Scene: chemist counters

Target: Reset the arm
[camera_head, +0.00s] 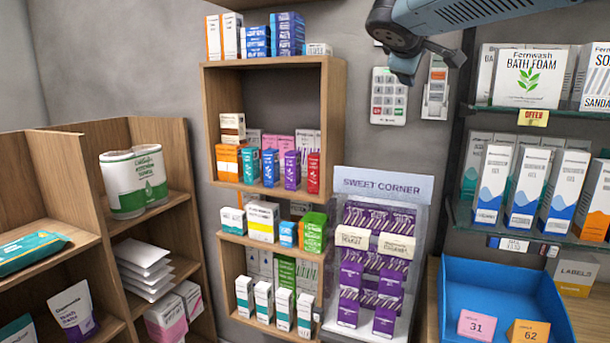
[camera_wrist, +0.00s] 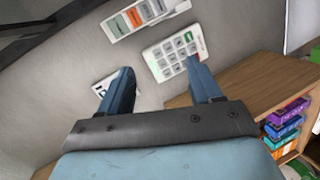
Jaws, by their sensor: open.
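My gripper (camera_head: 430,64) is at the top of the head view, raised in front of the grey wall and above the sweet stand. In the wrist view, the two blue fingers of my gripper (camera_wrist: 163,84) are spread apart with nothing between them. The gripper is open and empty. A white keypad (camera_head: 388,96) is on the wall below it. The keypad also shows beyond the fingers in the wrist view (camera_wrist: 172,56).
A wall panel with an orange button (camera_head: 437,88) hangs right of the keypad. Wooden shelves (camera_head: 334,115) hold boxes at centre. The purple sweet stand (camera_head: 382,187), glass shelves (camera_head: 550,113) and a blue tray (camera_head: 480,268) are to the right.

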